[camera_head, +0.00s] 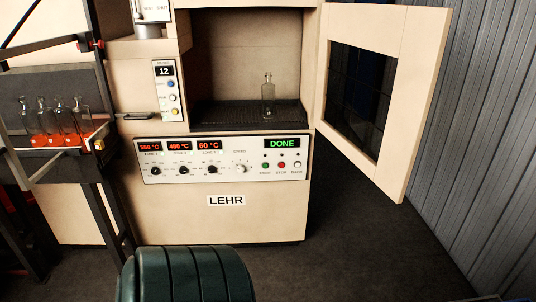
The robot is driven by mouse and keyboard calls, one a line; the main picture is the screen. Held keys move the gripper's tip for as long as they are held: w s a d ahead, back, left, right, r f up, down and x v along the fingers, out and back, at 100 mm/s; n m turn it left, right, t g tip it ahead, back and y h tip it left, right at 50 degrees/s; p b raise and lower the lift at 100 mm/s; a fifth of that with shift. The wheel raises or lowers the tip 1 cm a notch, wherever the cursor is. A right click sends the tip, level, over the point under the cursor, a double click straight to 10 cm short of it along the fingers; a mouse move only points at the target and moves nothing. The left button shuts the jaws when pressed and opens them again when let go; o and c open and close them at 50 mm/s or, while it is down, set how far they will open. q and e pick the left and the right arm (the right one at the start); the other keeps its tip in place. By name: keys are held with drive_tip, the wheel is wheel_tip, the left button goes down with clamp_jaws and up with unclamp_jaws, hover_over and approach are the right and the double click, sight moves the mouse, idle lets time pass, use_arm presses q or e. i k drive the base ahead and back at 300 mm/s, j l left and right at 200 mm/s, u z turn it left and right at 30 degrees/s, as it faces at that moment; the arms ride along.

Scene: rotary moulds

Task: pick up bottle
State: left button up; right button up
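A clear glass bottle (268,97) stands upright on the dark grated floor (235,115) inside the open chamber of the beige LEHR machine (222,222). It is right of the chamber's middle, and nothing is in front of it. Several similar clear bottles (52,117) stand close together at the left, on a surface with an orange glow at their bases. Neither of my grippers shows in the head view.
The chamber door (413,110) with its dark window is swung open to the right. The control panel (225,172) reads DONE. A dark green ribbed rounded object (190,276) is at the bottom. A black frame (105,215) stands left; dark floor (380,250) at right is clear.

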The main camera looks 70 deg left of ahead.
sight(268, 89)
drive_tip(key=i+l, duration=0.15)
drive_tip(key=l, duration=0.15)
drive_tip(key=i+l, duration=0.15)
drive_tip(key=l, duration=0.15)
drive_tip(key=u, duration=2.3)
